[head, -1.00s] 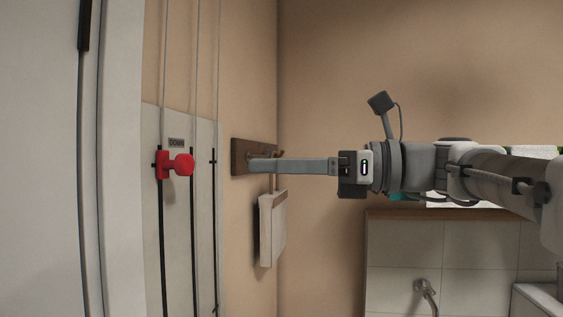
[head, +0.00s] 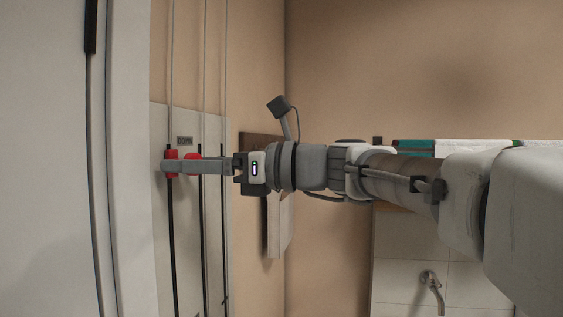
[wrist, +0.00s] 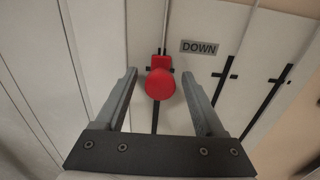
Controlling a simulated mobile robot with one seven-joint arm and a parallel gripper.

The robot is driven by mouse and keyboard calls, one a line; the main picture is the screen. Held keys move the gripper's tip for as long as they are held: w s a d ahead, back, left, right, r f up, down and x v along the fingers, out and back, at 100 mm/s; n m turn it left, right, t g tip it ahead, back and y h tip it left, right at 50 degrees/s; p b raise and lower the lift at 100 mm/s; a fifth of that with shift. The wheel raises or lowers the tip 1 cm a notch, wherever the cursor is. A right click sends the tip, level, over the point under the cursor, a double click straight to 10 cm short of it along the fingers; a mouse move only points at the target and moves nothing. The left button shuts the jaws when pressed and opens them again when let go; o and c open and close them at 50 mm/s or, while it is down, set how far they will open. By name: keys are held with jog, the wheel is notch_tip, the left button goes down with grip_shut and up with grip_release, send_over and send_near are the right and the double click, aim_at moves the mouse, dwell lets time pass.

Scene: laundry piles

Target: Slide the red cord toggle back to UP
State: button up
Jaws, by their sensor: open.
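The red cord toggle (head: 171,155) sits on the leftmost cord and dark slot of the pale wall panel, beside the DOWN label (head: 185,141). In the wrist view the toggle's round red knob (wrist: 160,84) lies between my two fingers, with a gap on each side. The DOWN label (wrist: 199,47) is to its upper right. My gripper (head: 168,166) is open, its fingers reaching to the panel and partly covering the toggle in the head view. I see no UP label.
The pale panel (head: 186,240) has other cords and dark slots to the right of the toggle. A wooden wall rack with a hanging white cloth (head: 279,225) is behind my gripper. A white door or cabinet (head: 45,200) stands at the left. A tap (head: 430,282) is at lower right.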

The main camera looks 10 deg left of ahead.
grip_shut()
dwell(1.4)
